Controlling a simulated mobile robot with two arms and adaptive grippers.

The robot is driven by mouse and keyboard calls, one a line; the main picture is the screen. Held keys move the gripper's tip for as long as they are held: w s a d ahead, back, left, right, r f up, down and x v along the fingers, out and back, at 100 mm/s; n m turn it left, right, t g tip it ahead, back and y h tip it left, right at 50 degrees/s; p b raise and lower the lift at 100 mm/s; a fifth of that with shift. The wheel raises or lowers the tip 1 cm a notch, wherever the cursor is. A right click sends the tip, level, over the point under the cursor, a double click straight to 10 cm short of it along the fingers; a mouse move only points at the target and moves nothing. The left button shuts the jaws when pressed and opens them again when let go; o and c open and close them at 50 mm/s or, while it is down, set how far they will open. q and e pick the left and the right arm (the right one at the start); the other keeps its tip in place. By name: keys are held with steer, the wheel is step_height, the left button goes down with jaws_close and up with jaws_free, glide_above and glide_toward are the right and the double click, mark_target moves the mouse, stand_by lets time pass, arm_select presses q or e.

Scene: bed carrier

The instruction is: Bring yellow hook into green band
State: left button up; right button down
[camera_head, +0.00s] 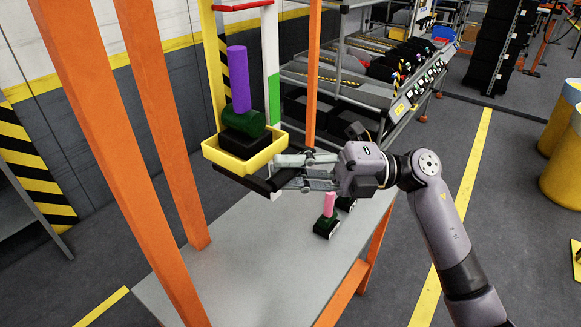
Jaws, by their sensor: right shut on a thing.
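A yellow tray-like carrier (219,157) with a tall yellow upright (214,75) is at the upper middle; I take this to be the yellow hook. It carries a black block (240,144), a dark green cylinder (243,122) and a purple cylinder (238,80). The green band (274,98) is on a white post just right of and behind the load. My right gripper (276,172) is shut at the carrier's front right corner, by a dark bar; its exact grip is partly hidden. The upright's top is cut off by the frame. My left gripper is not in view.
Orange posts (100,120) stand close on the left and behind. A grey table (235,255) lies below, with a small pink and dark green item (327,215) on it. Shelving (375,75) stands behind. The table's front is clear.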

step_height(320, 180, down, 17)
steer(key=b, duration=1.3)
steer(key=c, duration=1.5)
jaws_free()
steer(key=v, duration=1.2)
steer(key=shift+d+r, duration=0.1)
